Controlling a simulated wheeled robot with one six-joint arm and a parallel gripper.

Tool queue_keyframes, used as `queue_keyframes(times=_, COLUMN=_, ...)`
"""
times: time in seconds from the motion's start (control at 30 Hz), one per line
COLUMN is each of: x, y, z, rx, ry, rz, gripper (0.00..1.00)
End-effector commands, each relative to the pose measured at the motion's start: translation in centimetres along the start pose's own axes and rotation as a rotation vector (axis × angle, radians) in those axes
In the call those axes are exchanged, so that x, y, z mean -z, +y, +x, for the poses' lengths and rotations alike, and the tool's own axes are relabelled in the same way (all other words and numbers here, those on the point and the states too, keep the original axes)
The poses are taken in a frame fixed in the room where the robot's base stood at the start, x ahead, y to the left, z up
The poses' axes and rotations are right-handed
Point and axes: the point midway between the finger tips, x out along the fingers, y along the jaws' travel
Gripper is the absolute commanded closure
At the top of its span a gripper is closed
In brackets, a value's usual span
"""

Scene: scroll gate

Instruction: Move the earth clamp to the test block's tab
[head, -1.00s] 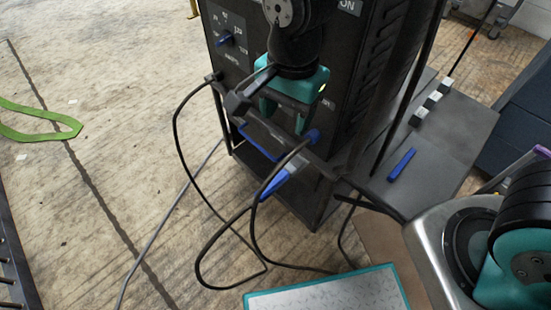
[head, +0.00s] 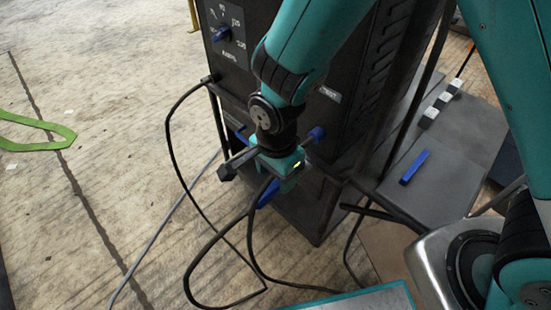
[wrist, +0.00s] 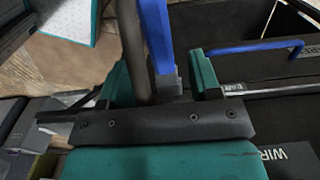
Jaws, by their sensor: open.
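The blue earth clamp (head: 267,194) hangs low at the front of the black machine, with a black cable (head: 250,233) beside it. My gripper (head: 283,172) is just above the clamp and hides its upper part. In the wrist view my gripper (wrist: 160,82) is open, with the blue clamp (wrist: 156,35) and the cable (wrist: 133,45) between its teal fingers. A gap shows between the clamp and the right finger; contact on the left is unclear. I cannot clearly pick out a test block or its tab.
The black machine (head: 227,65) carries blue knobs and a front bar (head: 226,170) near my gripper. A side shelf (head: 446,165) at right holds a blue bar (head: 414,167) and several small pale-topped blocks (head: 441,104). The wooden floor at left is mostly clear.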

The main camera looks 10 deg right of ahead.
Motion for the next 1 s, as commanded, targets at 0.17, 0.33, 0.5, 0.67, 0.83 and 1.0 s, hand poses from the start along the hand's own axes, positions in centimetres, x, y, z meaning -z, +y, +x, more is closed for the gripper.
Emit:
queue_keyframes(times=0.17, x=0.0, y=0.0, z=2.9, rx=-0.001, ry=0.0, rz=0.0, gripper=0.43)
queue_keyframes(times=0.33, x=0.0, y=0.0, z=3.9, rx=0.0, ry=0.0, rz=-0.001, gripper=0.43)
queue_keyframes(times=0.5, x=0.0, y=0.0, z=4.1, rx=0.001, ry=0.0, rz=-0.001, gripper=0.43)
queue_keyframes(times=0.67, x=0.0, y=0.0, z=4.0, rx=0.001, ry=0.0, rz=-0.001, gripper=0.47)
queue_keyframes(times=0.83, x=0.0, y=0.0, z=4.0, rx=0.001, ry=0.0, rz=-0.001, gripper=0.86)
queue_keyframes(times=1.0, x=0.0, y=0.0, z=4.0, rx=-0.001, ry=0.0, rz=-0.001, gripper=0.89)
